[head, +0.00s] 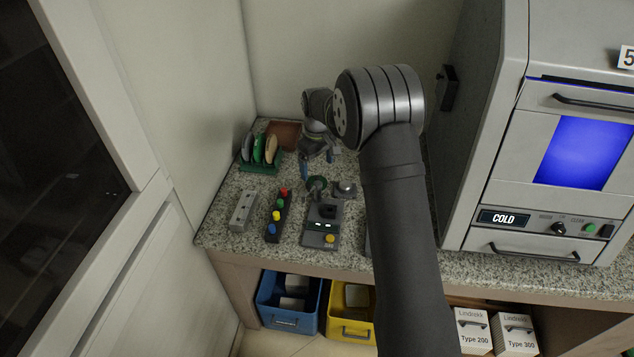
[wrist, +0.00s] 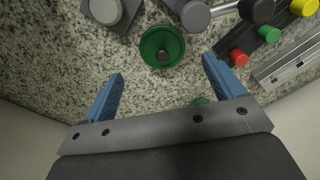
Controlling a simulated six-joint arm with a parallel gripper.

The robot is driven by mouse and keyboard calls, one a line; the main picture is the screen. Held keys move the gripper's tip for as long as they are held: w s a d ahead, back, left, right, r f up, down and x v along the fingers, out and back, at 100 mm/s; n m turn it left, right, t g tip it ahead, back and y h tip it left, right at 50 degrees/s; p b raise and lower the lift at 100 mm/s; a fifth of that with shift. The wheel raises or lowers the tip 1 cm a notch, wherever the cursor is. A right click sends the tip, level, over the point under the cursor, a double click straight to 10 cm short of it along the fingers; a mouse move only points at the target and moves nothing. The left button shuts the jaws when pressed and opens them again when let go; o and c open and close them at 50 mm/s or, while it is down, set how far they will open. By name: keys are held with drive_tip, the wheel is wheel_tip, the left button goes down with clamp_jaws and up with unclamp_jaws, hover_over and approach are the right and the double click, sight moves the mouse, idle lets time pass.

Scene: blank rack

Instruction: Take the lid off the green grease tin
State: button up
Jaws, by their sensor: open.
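The green grease tin (wrist: 148,40) stands on the speckled counter, seen from above in the wrist view as a round green shape with a dark knob (wrist: 163,54) at its middle. It also shows small in the head view (head: 317,183). A lid appears to be on it, but I cannot make out a seam. My gripper (wrist: 163,65) is open and empty, its two blue fingers spread to either side of the near part of the tin in the picture. I cannot tell its height above the tin. In the head view my gripper (head: 312,168) is partly hidden by my wrist.
A grey round piece on a dark plate (head: 345,188) and a grey device with a yellow button (head: 320,228) stand close by. A button strip (head: 277,215), a grey bar (head: 242,210) and a disc rack (head: 260,165) are left. A large oven (head: 560,150) stands right.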

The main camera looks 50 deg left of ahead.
sight(317, 177)
drive_tip(key=f, duration=0.5)
drive_tip(key=shift+s+d, duration=0.15)
drive_tip(key=shift+s, duration=0.05)
drive_tip(key=c, duration=1)
